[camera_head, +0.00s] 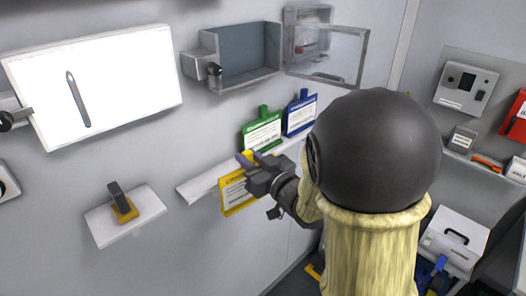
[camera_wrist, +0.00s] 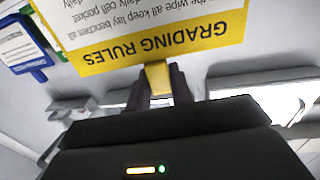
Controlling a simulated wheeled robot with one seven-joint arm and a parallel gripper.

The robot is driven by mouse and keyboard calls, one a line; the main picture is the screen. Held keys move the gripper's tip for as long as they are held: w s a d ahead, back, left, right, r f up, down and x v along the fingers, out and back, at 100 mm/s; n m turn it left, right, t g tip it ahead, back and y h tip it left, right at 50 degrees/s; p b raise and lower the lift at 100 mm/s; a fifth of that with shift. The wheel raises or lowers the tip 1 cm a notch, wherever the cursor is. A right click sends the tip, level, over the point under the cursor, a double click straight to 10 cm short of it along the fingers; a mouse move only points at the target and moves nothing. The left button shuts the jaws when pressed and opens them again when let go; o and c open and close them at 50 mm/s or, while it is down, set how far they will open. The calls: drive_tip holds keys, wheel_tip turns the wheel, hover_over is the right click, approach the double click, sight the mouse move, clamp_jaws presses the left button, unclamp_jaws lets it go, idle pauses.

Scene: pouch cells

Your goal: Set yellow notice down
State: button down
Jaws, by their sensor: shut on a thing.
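The yellow notice (camera_head: 236,194) is a flat board with a white printed sheet, held by its top tab in my gripper (camera_head: 252,164). In the head view it hangs tilted by the front of the narrow white wall shelf (camera_head: 200,187); I cannot tell if it touches the shelf. In the wrist view the notice (camera_wrist: 158,45) shows upside down, headed "GRADING RULES". My gripper (camera_wrist: 160,88) is shut on its yellow tab there. My gripper and wrist hide part of the notice and shelf in the head view.
A green notice (camera_head: 263,134) and a blue notice (camera_head: 300,117) stand on the shelf's right part. The shelf's left end is bare. A small lower-left shelf (camera_head: 142,222) holds a yellow-and-black item (camera_head: 123,207). An open box (camera_head: 246,55) with a clear door (camera_head: 333,57) is above.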

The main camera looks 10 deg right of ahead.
drive_tip(key=s+r+n+y, duration=0.1)
drive_tip(key=s+r, duration=0.4)
drive_tip(key=shift+s+d+r+g, duration=0.15)
drive_tip(key=shift+d+r+g, duration=0.15)
drive_tip(key=shift+d+g, duration=0.15)
drive_tip(key=p+x, duration=0.6)
drive_tip(key=x, duration=1.1)
drive_tip(key=shift+a+r, duration=0.1)
drive_tip(key=shift+w+a+r+p, duration=0.1)
drive_tip(key=shift+w+a+p, duration=0.2)
drive_tip(key=shift+w+p, duration=0.1)
wheel_tip(320, 180, down, 3)
drive_tip(key=shift+r+p, duration=0.1)
drive_tip(key=shift+p, duration=0.8)
drive_tip(key=shift+f, duration=0.45)
